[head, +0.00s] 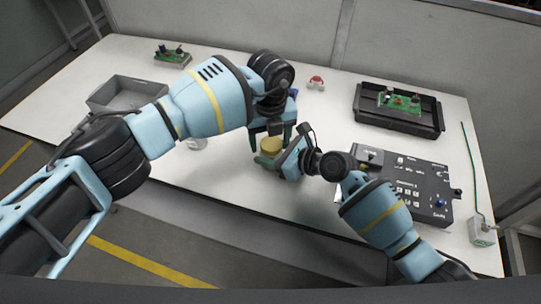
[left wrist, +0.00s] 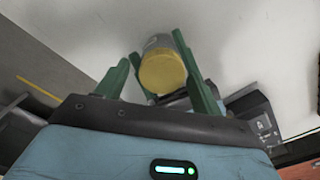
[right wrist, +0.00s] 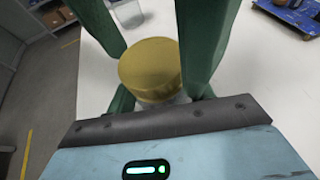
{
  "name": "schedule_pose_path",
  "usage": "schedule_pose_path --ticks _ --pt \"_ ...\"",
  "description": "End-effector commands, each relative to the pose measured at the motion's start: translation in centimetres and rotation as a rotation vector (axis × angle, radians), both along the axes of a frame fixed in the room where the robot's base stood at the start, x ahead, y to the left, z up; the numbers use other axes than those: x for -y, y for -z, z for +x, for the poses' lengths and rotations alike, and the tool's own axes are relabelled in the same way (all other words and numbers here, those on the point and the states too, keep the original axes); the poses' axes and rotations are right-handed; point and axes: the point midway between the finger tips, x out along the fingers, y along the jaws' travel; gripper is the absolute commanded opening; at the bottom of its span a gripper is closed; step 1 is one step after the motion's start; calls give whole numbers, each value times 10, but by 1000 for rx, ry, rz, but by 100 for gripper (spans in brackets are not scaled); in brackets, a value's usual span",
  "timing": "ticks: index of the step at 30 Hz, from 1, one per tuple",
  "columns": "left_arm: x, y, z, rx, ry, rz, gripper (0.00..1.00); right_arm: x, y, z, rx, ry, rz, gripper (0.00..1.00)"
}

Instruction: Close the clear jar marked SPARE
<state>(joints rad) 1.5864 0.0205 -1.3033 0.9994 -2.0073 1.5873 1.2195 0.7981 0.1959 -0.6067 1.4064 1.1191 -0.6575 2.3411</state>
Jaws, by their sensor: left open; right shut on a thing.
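A clear jar with a gold lid (head: 271,146) stands near the front middle of the table. The lid shows in the left wrist view (left wrist: 162,72) and the right wrist view (right wrist: 150,68). It sits on top of the jar; I cannot tell whether it is tight. My right gripper (head: 268,161) is shut on the jar's body below the lid. My left gripper (head: 270,138) is open above, its green fingers on either side of the lid. No SPARE marking can be read; the jar's body is mostly hidden.
Another clear container (head: 197,143) stands to the left. A grey bin (head: 122,92), a green board (head: 173,55), a black tray (head: 398,122) with a board, and a dark control panel (head: 415,185) are around. A red-and-white item (head: 316,83) lies at the back.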

Motion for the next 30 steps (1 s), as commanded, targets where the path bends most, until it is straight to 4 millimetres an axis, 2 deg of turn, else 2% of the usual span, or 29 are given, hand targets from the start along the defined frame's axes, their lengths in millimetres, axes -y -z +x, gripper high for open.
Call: schedule_pose_path --ticks 5,15,22,25,30 --pt "1 -7 0 2 0 -4 70 -3 0 -2 -1 -6 1 0" --pt "1 -44 0 1 0 -2 70 -2 0 -1 -1 -4 0 0" --pt "1 -45 0 1 0 -2 70 -1 0 -1 0 -3 0 0" --pt "1 -45 0 2 -5 -2 66 -1 0 -1 0 -3 0 0" --pt "4 -54 0 10 -89 -2 66 -1 0 -1 0 -3 0 0"
